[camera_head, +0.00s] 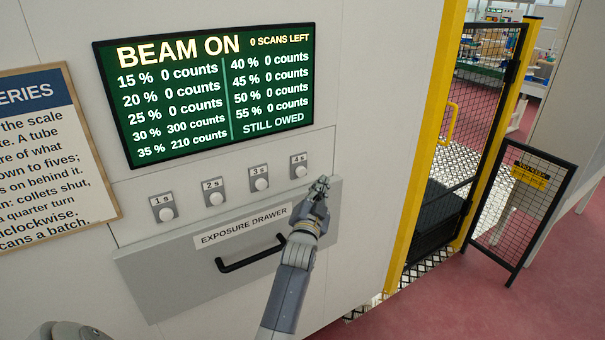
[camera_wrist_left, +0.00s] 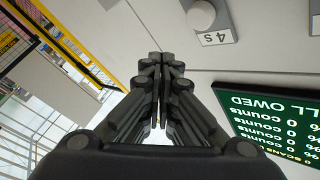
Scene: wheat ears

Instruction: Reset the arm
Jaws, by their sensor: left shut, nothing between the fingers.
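My left gripper (camera_head: 320,186) is shut and empty in the head view, in front of the panel just below the 4 s button (camera_head: 299,170). In the left wrist view its closed fingers (camera_wrist_left: 160,62) point at the pale panel, with the 4 s button (camera_wrist_left: 201,15) off to the upper right. I cannot tell whether the fingertips touch the panel. My left forearm rises from the bottom of the head view and covers part of the exposure drawer (camera_head: 165,275). My right gripper is not in view.
The drawer has a black handle (camera_head: 250,252) beside my left arm. Above are more timed buttons (camera_head: 215,198) and a green screen (camera_head: 210,90) reading BEAM ON, 0 scans left. A yellow post (camera_head: 425,130), a mesh door and a mesh barrier (camera_head: 520,205) stand at right.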

